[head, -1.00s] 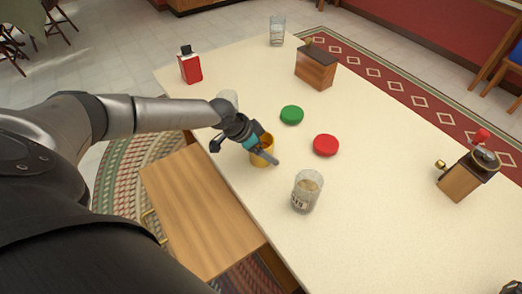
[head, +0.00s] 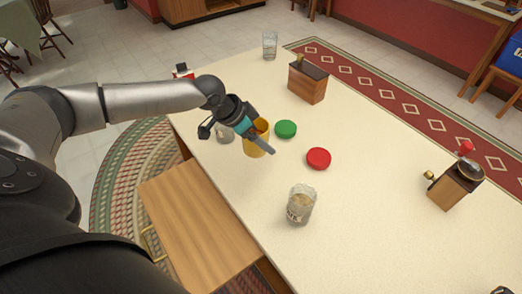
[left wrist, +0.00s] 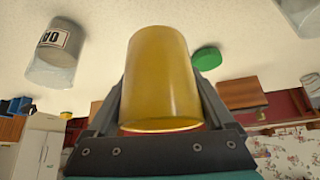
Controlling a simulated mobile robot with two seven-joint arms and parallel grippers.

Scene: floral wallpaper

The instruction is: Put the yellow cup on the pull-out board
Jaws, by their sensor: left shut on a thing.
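The yellow cup (head: 256,147) is between the fingers of my left gripper (head: 264,140), which is shut on it. In the left wrist view the cup (left wrist: 160,80) fills the middle, with a dark finger on each side. The cup appears lifted a little above the white table, near its left edge; the gap beneath is hard to judge. The wooden pull-out board (head: 200,225) juts from the table's near left side, below and left of the cup, and its visible top is bare. My right gripper is not in view.
A labelled glass jar (head: 299,206), a red disc (head: 318,158) and a green disc (head: 286,129) are near the cup. Another glass (head: 224,134) is close behind my gripper. A wooden box (head: 308,82) and a grinder (head: 456,186) stand farther off.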

